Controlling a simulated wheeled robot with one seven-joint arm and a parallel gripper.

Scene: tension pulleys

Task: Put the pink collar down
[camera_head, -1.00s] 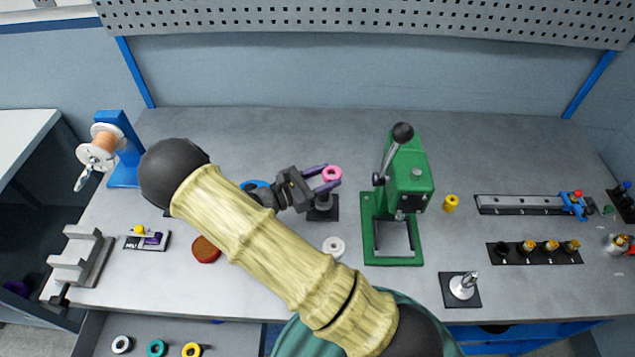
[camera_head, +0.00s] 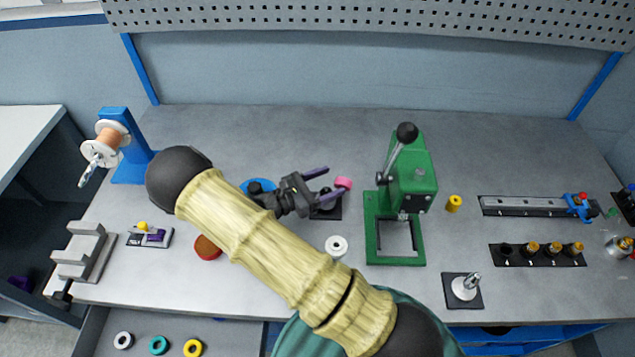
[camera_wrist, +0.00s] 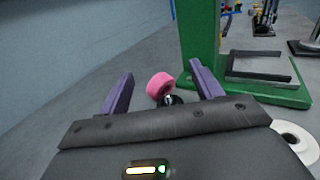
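The pink collar (camera_head: 343,184) is just beyond my gripper's fingertips, near a black square stand (camera_head: 328,212). It shows its side and looks tipped over. In the wrist view the pink collar (camera_wrist: 160,86) lies between the lines of the two purple fingers, clear of both in the picture, with a small dark round part at its lower right. My gripper (camera_head: 335,180) is open, with its fingers well apart; it also shows in the wrist view (camera_wrist: 162,85). I cannot tell what the collar rests on.
A green press (camera_head: 376,245) stands close on the right. A white ring (camera_head: 336,246) lies in front of the stand, and a yellow collar (camera_head: 454,203) is right of the press. A blue round item (camera_head: 258,185) is partly behind my arm. The back middle of the table is clear.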

